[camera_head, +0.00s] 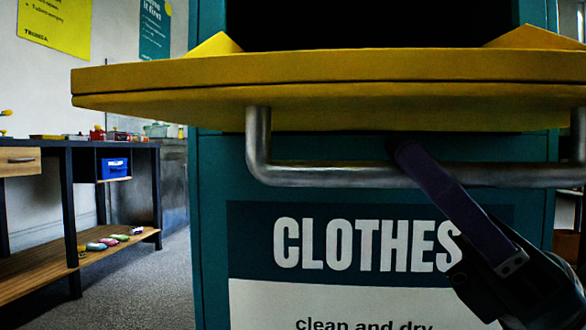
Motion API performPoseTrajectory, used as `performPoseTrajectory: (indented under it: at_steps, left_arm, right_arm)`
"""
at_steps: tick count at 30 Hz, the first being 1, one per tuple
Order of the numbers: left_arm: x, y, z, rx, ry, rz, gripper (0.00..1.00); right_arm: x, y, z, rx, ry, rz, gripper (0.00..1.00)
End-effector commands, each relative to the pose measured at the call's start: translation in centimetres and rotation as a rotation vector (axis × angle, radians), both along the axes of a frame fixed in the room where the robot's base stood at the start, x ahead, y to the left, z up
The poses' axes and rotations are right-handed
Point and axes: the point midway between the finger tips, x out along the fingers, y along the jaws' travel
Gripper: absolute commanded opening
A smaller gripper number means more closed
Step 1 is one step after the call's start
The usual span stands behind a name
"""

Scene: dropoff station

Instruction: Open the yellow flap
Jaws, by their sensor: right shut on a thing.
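The yellow flap (330,75) spans the teal clothes bin (215,240) and juts out toward me, lying about level. A dark opening (370,22) shows above it. A grey metal bar handle (320,175) hangs below the flap. My left gripper is not in view.
A dark-framed workbench (100,143) with a wooden lower shelf (60,262) stands at the left. A blue box (115,168) sits under its top. Grey floor (150,285) lies clear between bench and bin.

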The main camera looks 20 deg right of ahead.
Motion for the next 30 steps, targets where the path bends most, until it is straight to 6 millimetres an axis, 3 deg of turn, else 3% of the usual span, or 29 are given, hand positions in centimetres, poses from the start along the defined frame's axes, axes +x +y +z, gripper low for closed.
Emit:
performPoseTrajectory:
  at_steps: [7,15,18,29,30]
  left_arm:
    - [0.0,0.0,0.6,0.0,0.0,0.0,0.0]
    - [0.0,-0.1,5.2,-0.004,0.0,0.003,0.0]
    - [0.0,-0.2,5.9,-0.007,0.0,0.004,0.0]
    - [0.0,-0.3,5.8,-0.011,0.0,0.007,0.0]
    - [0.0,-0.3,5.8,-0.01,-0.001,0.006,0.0]
  right_arm:
    - [0.0,0.0,0.5,0.005,0.008,0.0,0.0]
    - [-0.5,0.3,4.7,0.075,0.119,0.0,0.0]
    - [-0.5,0.3,5.3,0.095,0.149,0.001,0.0]
    - [-0.5,0.3,5.2,0.104,0.161,0.002,0.0]
    - [-0.5,0.3,5.2,0.104,0.161,0.002,0.26]
